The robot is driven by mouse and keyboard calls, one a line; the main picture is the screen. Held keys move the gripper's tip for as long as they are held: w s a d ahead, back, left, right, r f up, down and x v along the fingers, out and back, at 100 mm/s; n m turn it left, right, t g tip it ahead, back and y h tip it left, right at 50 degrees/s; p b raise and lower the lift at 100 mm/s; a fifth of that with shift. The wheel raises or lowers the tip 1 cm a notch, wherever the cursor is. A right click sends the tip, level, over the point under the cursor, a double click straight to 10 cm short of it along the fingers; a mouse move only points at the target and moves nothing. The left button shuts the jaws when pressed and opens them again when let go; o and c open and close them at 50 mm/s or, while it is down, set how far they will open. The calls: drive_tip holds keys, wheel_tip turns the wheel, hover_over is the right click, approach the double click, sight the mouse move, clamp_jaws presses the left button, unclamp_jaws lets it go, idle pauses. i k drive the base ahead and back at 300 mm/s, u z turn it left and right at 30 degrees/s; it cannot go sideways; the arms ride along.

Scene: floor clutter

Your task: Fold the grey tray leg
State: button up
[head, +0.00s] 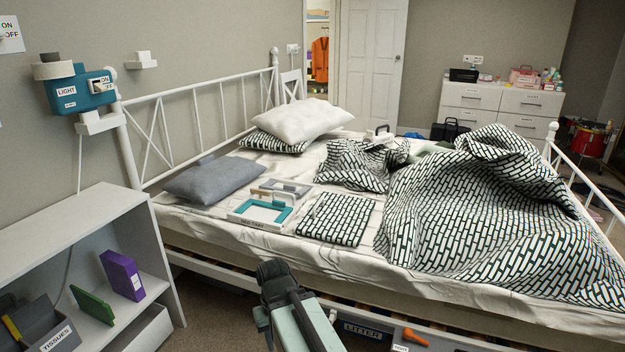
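A grey tray (299,188) lies on the bed, behind and partly hidden by a teal-and-white frame-like tray (282,217) with a label on its front edge. A pale upright bar stands between the two, near the grey tray's front left. I cannot tell whether it is the grey tray's leg, or how any leg is set. My arm rises from the bottom middle, and its dark end (275,272) is in front of the bed, well short of both trays. Its fingers cannot be made out, and nothing held shows.
A folded patterned cloth (337,219) lies right of the trays, a grey pillow (213,179) left. A rumpled patterned duvet (490,215) covers the bed's right side. The bed's front rail and a litter-labelled drawer lie low ahead. A white shelf (75,225) stands left.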

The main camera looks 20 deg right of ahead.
sight(288, 189)
drive_tip(key=z, duration=0.1)
drive_tip(key=i, duration=1.2)
drive_tip(key=u, duration=0.65)
